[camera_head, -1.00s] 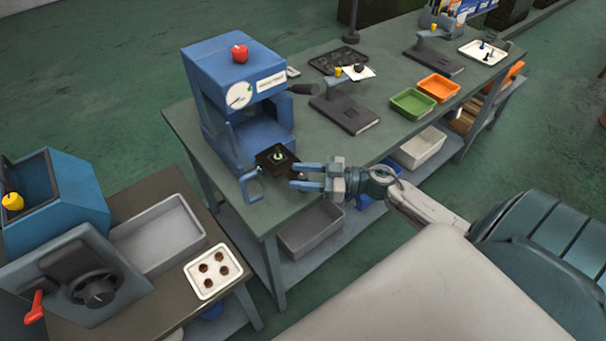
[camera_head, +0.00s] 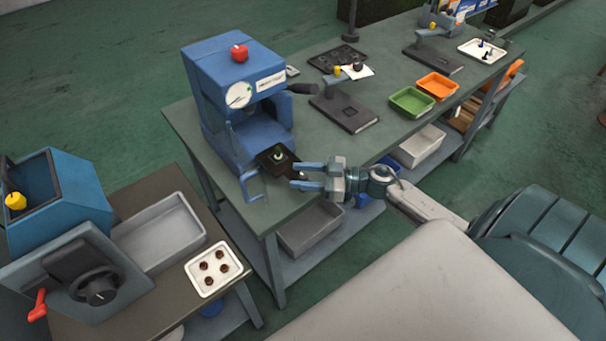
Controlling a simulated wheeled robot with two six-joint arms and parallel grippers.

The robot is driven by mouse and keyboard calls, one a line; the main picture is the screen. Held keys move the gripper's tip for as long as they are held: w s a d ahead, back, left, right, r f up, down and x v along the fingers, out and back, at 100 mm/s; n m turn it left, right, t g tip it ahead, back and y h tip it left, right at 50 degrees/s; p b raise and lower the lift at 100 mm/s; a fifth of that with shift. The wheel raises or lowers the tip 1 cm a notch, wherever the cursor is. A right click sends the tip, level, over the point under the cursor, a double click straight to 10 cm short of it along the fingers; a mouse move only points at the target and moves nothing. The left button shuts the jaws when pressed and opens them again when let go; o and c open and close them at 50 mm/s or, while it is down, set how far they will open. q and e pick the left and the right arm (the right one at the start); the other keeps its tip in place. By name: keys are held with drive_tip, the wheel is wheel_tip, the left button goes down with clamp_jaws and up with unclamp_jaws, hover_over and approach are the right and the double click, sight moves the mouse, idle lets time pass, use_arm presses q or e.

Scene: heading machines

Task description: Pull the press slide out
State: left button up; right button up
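The blue press (camera_head: 237,105) stands on the left end of the long workbench, with a round dial on its front and a red knob on top. Its dark slide (camera_head: 268,157) sticks out at the base and carries a small pale and dark part (camera_head: 279,156). A blue handle (camera_head: 252,186) shows at the front of the press. My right gripper (camera_head: 296,180) points left, with its fingers open just right of the slide and handle. I see nothing between the fingers. Whether a fingertip touches the slide cannot be told. My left gripper is not in view.
Green bin (camera_head: 411,102) and orange bin (camera_head: 438,86) stand on the bench farther right. A dark fixture (camera_head: 345,112) stands behind my gripper. A lower table at left holds a blue machine (camera_head: 60,200), a grey tray (camera_head: 160,238) and a white tray (camera_head: 214,284) of dark parts.

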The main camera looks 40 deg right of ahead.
drive_tip(key=shift+s+d, duration=0.1)
drive_tip(key=shift+s+d, duration=0.2)
drive_tip(key=b+v, duration=0.1)
drive_tip(key=v, duration=0.9)
drive_tip(key=shift+b, duration=0.4)
